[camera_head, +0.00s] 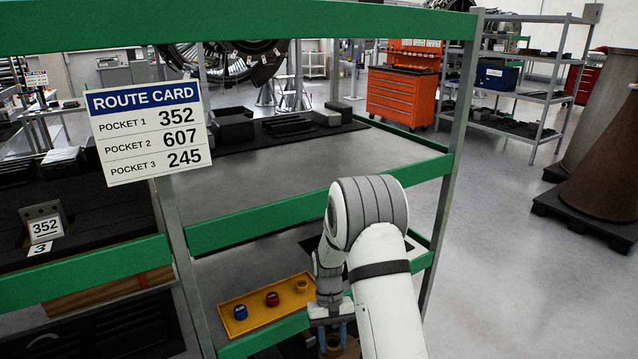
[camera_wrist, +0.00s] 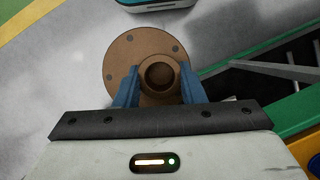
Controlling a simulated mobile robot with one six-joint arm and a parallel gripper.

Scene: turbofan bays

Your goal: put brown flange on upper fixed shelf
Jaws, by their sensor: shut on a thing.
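The brown flange (camera_wrist: 124,58), a round disc with bolt holes and a raised collar, shows in the wrist view. My gripper (camera_wrist: 160,82) is shut on its collar, with one blue finger on each side. In the head view my gripper (camera_head: 331,338) is low at the bottom centre, in front of the rack's lower shelf; the flange is mostly hidden there. The upper shelf (camera_head: 300,165) of the green rack is a grey board between green beams, above and behind my gripper. Its near part is bare.
Black boxes (camera_head: 232,124) stand along the upper shelf's back. A yellow tray (camera_head: 255,323) on the lower shelf holds blue, red and tan pieces. Green beams (camera_head: 240,229) and a grey upright (camera_head: 452,150) bound the rack. A route card (camera_head: 150,132) hangs left. Open floor lies right.

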